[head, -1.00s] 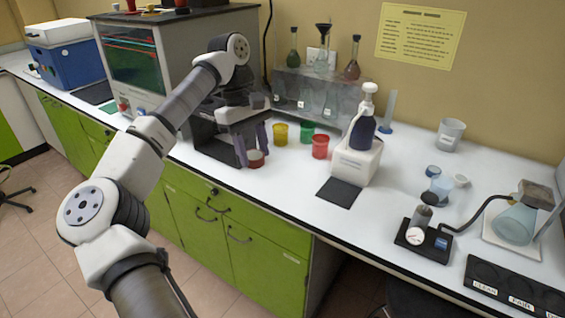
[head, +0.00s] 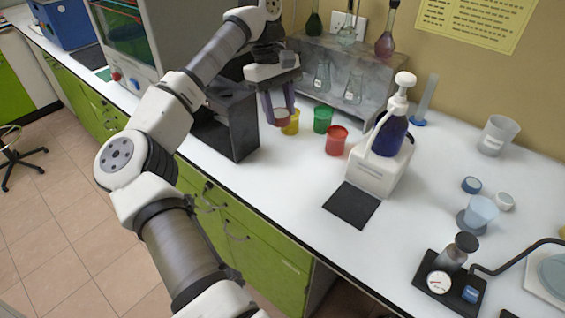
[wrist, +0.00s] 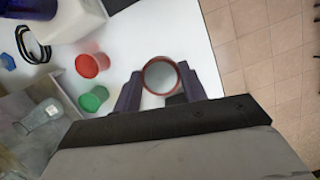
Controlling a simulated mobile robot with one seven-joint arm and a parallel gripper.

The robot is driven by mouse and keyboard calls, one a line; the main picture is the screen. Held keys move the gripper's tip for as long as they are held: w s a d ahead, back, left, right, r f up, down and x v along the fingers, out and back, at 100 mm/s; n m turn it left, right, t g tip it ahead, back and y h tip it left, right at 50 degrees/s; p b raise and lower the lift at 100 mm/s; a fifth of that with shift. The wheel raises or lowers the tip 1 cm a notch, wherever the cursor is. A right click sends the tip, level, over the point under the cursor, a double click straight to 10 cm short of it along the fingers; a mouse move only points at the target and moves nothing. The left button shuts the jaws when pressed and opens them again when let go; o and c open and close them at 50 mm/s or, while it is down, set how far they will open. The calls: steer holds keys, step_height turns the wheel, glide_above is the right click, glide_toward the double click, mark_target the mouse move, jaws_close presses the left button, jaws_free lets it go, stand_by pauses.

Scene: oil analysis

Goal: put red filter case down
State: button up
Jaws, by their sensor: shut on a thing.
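The red filter case (head: 282,118) is a small round piece with a red-brown rim. My gripper (head: 280,111) is shut on it, one dark finger on each side, and holds it in front of the yellow cup. In the wrist view, the case's round rim and greyish inside (wrist: 160,76) show between the fingertips (wrist: 159,84). The case appears raised off the white counter (head: 290,185), but its exact height is hard to tell. It partly hides the yellow cup (head: 292,127).
A green cup (head: 322,119) and a red cup (head: 336,141) stand right of the gripper. A white holder (head: 376,176) with a blue pump bottle is beyond them. A dark box (head: 236,130) stands left. A black mat (head: 352,204) lies bare near the front edge.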

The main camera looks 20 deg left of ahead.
steer(key=p, duration=0.5)
glide_above(282, 176)
steer(key=f, duration=1.6)
steer(key=shift+w+a+f, duration=0.2)
steer(key=shift+a, duration=0.1)
steer(key=shift+f, duration=0.45)
steer(key=shift+f, duration=0.2)
steer(key=o, duration=1)
steer(key=shift+r, duration=0.1)
steer(key=shift+c, duration=0.2)
